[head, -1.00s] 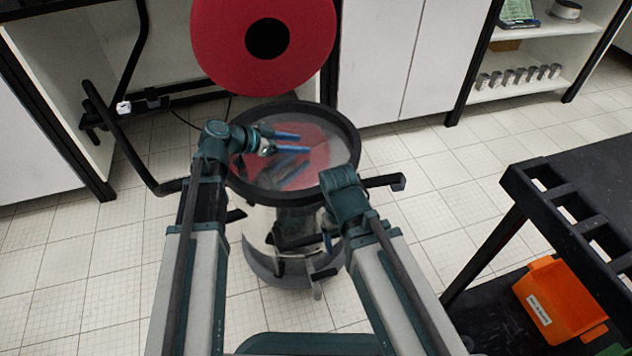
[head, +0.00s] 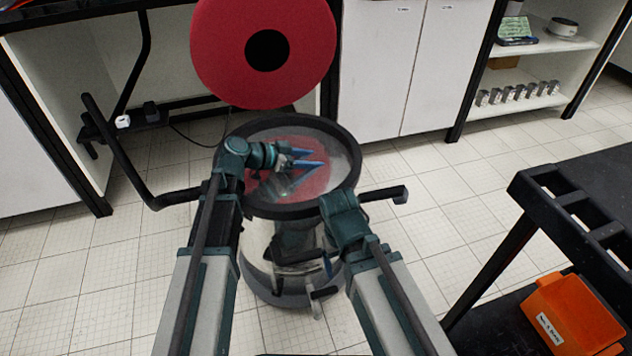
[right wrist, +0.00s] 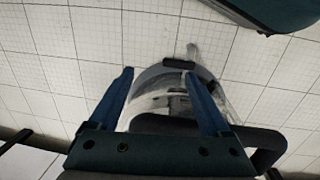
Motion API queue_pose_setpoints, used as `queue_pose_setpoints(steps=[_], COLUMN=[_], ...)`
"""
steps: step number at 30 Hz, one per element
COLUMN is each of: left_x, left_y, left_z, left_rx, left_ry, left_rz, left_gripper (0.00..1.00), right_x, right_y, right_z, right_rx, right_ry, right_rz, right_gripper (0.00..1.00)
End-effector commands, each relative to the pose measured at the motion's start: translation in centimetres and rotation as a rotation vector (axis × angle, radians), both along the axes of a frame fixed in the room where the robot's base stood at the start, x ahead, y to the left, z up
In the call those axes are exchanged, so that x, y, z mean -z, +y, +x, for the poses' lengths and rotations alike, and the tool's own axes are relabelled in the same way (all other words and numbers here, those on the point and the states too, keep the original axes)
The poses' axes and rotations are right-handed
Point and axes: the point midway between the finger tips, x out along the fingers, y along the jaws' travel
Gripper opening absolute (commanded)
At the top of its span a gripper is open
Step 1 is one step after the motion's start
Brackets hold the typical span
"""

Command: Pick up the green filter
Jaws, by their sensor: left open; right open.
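I see no green filter in either view. My left gripper (head: 316,158) is open and empty. It is over the round top of the drum-shaped shaker (head: 352,180), whose glossy surface reflects the gripper and something red. My right gripper shows in the right wrist view (right wrist: 158,73), open, with two blue fingers spread and nothing between them. It points down toward the floor beside the shaker's shiny body (right wrist: 155,100). In the head view its fingers are mostly hidden by my right arm.
A red disc (head: 215,50) with a black centre stands upright behind the shaker. Black bar handles (head: 385,194) stick out at its sides. A black cart (head: 590,190) stands at right, with an orange bin (head: 575,315) on its lower shelf. White cabinets (head: 375,60) line the back.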

Motion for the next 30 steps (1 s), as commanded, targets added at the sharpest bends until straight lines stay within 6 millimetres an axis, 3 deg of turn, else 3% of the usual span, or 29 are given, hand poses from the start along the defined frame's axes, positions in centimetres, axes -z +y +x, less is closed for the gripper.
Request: queue_pose_setpoints(steps=[4, 11, 20, 30], left_x=[1.01, 0.86, 0.86, 0.87], left_y=[-1.46, -1.57, -1.54, -1.53], left_z=[0.91, 0.89, 0.90, 0.88], left_rx=[0.000, 0.000, 0.000, 0.000], left_ry=[0.000, 0.001, 0.001, 0.000], left_rz=[0.000, 0.000, 0.000, 0.000], left_gripper=[0.56, 0.54, 0.00, 0.00], right_x=[1.01, 0.87, 0.87, 0.87], right_y=[0.01, 0.00, 0.00, 0.01], right_z=[0.02, 0.01, 0.01, 0.01], right_rx=[0.000, 0.000, 0.000, 0.000], right_ry=[-0.001, -0.001, -0.001, -0.001], right_rz=[0.000, 0.000, 0.000, 0.000], right_gripper=[0.82, 0.82, 0.82, 0.82])
